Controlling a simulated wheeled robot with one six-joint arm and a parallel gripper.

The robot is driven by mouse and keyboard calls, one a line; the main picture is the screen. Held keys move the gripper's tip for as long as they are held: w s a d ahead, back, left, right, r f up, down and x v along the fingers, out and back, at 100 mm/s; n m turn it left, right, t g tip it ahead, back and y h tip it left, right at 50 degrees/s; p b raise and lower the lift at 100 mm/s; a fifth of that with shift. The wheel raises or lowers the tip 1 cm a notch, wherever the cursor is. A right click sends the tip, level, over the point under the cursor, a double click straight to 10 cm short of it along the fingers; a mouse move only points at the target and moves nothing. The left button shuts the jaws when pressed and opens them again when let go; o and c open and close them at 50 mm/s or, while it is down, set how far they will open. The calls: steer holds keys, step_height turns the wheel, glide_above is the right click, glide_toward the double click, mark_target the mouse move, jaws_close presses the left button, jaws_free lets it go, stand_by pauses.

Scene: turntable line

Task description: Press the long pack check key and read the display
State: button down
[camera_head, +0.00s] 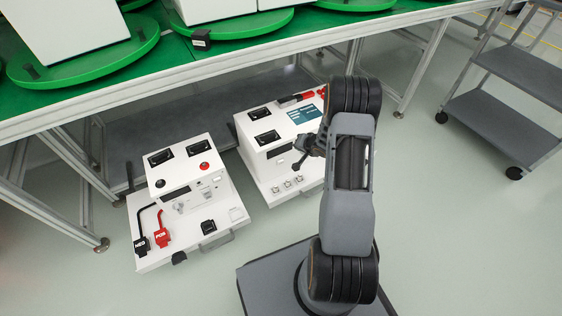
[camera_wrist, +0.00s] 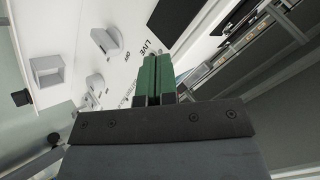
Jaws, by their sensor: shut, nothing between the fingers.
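Two white test units stand low beside the bench in the head view: a left unit (camera_head: 183,166) and a right unit (camera_head: 258,165). The left one has a dark window (camera_head: 175,194) on its front; the right one has a dark window (camera_head: 279,151). I cannot read either window. My gripper (camera_head: 298,163) is at the front of the right unit, partly hidden by my arm. In the wrist view its green fingers (camera_wrist: 156,78) are shut and empty, over a white panel (camera_wrist: 90,15) lettered LIVE and OFF. Which control is the long pack check key I cannot tell.
Black NEG (camera_head: 141,245) and red POS (camera_head: 161,237) clamps lie on the left unit's base. A blue label panel (camera_head: 304,114) and a red tool (camera_head: 309,95) are on the right unit's top. The bench (camera_head: 190,75) overhangs behind; a grey cart (camera_head: 520,75) stands right.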

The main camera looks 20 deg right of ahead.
mark_target(281, 162)
steer(key=s+a+f+m+y+p, duration=0.1)
steer(key=s+a+f+m+y, duration=0.3)
steer(key=s+f+y, duration=0.3)
step_height(281, 162, down, 6)
steer(key=shift+s+a+r+y, duration=0.1)
steer(key=shift+s+a+y, duration=0.35)
steer(key=shift+s, duration=0.5)
steer(key=w, duration=0.2)
steer(key=w+b, duration=0.1)
steer(key=w, duration=0.1)
steer(key=w+a+b, duration=0.1)
steer(key=w, duration=0.1)
steer(key=shift+w, duration=0.35)
steer(key=shift+w+b, duration=0.7)
steer(key=shift+w, duration=0.35)
steer(key=shift+w+a, duration=0.1)
steer(key=shift+w, duration=0.1)
steer(key=shift+w, duration=0.25)
